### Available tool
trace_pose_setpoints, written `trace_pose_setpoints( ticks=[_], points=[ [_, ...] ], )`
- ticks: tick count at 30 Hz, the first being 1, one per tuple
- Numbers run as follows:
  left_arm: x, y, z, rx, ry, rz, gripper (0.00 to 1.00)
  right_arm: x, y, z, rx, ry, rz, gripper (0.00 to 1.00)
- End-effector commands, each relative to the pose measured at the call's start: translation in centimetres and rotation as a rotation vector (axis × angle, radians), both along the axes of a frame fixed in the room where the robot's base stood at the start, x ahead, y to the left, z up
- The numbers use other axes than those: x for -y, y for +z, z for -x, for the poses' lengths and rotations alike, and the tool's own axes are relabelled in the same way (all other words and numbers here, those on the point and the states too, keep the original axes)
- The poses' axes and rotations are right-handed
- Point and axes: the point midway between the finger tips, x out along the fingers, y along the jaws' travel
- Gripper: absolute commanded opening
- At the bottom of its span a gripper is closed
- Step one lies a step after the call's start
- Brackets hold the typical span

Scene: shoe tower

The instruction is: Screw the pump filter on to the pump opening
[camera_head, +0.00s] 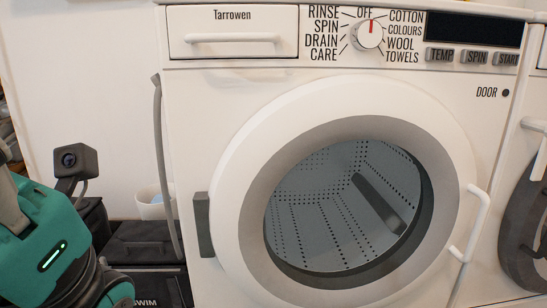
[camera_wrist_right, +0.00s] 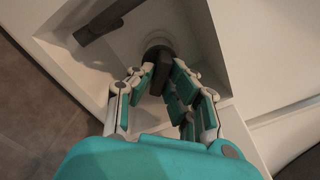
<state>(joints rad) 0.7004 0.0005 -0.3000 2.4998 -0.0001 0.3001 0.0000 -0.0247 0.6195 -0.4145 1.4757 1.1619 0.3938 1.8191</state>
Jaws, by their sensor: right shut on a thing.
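My right gripper (camera_wrist_right: 160,88) is shut on the dark handle of the pump filter (camera_wrist_right: 158,57) in the right wrist view. The filter's round pale end sits at the pump opening (camera_wrist_right: 157,36), a light ring in a white recess. The fingers and handle hide part of it, so I cannot tell how far in the filter is. In the head view, part of my left arm, teal with a small camera on it, shows at the left edge; its fingers are not visible. The washing machine (camera_head: 215,120) stands in front with its round door closed.
A dark bar-like piece (camera_wrist_right: 103,18) juts across the recess at upper left in the right wrist view. In the head view, a grey hose (camera_head: 160,150), a white basket (camera_head: 152,203) and a black box (camera_head: 145,245) stand left of the machine. Another machine (camera_head: 528,220) is at right.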

Motion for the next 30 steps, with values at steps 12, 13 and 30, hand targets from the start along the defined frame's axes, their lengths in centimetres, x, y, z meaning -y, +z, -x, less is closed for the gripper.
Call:
trace_pose_setpoints(
  ticks=[12, 13, 30],
  points=[
    [0.0, -0.02, 0.0, 0.0, 0.0, 0.0, 0.4, 0.08, 0.3, -0.29, -0.02, 0.0, -0.321, 0.0],
    [0.0, -0.02, 0.0, 0.0, 0.0, 0.0, 0.4, 0.07, 0.3, -0.29, -0.02, 0.0, -0.32, 0.0],
    [0.0, -0.03, 0.01, 0.0, 0.0, 0.0, 0.4, 0.02, 0.35, -0.3, -0.06, 0.002, -0.845, 0.0]
  ],
)
